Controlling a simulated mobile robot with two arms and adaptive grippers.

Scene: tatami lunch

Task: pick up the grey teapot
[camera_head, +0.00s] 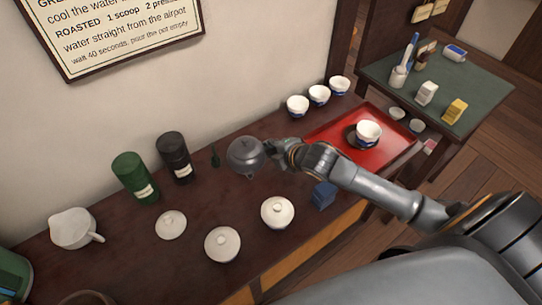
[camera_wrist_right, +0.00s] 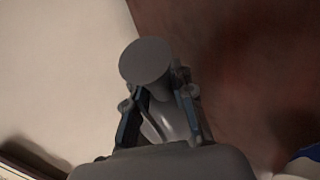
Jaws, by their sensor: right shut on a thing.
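The grey teapot (camera_head: 245,154) is dark grey and rounded, near the middle of the head view, over the dark wooden counter. My right gripper (camera_head: 278,152) reaches it from the right and is shut on it at its right side. I cannot tell from the head view whether the teapot touches the counter. In the right wrist view, a grey rounded part of the teapot (camera_wrist_right: 148,62) shows between the fingers of the right gripper (camera_wrist_right: 158,100). The gripper hides part of the teapot. My left gripper is not in view.
A green canister (camera_head: 134,177) and a black canister (camera_head: 174,157) stand left of the teapot. White lidded bowls (camera_head: 277,212) (camera_head: 222,244) and a blue box (camera_head: 323,195) stand in front. A red tray (camera_head: 385,152) with a cup (camera_head: 368,133) lies right. A white pitcher (camera_head: 72,228) stands far left.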

